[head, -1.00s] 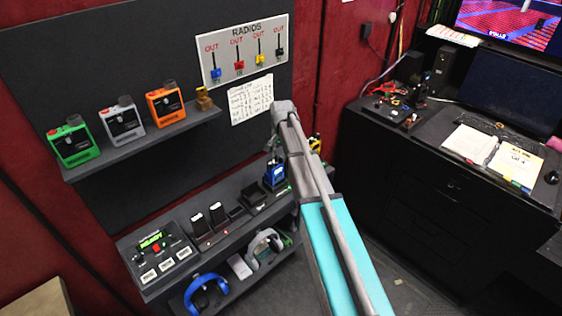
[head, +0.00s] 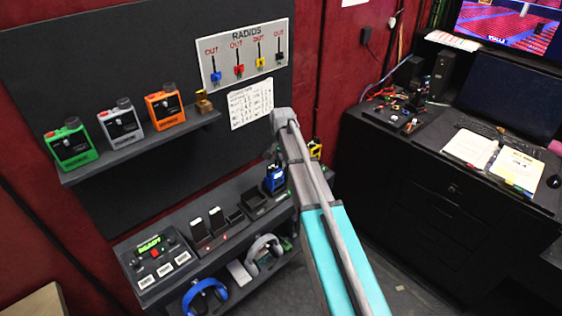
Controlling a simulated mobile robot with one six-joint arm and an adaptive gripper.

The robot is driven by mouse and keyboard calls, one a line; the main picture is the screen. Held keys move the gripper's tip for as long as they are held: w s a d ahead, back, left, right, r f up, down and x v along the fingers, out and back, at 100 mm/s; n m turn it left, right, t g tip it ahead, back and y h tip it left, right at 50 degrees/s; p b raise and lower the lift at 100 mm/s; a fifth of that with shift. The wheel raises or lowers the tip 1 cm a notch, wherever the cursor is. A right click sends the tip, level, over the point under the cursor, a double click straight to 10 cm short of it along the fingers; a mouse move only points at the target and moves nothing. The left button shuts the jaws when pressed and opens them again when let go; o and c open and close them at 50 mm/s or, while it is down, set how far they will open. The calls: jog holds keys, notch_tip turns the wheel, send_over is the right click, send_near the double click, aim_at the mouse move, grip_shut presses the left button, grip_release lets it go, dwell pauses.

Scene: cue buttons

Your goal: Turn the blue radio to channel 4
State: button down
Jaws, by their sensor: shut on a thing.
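The blue radio (head: 274,180) stands upright on the right part of the lower shelf unit, small in the head view. My arm reaches up past it and bends down behind its own elbow. My gripper (head: 274,160) shows only in part, just above the top of the blue radio. It appears shut on the top of the radio, but the fingers and the channel knob are too small and covered to make out. The channel setting cannot be read.
Green (head: 71,146), grey (head: 122,125) and orange (head: 165,107) radios stand on the upper shelf. A yellow radio (head: 315,150) is partly behind my arm. A control box (head: 157,257) and chargers (head: 212,222) share the lower shelf. A desk (head: 440,170) stands at right.

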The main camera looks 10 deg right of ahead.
jog(key=shift+m, duration=0.4)
jog(key=m, duration=0.3)
jog(key=shift+m, duration=2)
jog(key=c, duration=0.6)
grip_release()
jog(key=shift+n, duration=0.5)
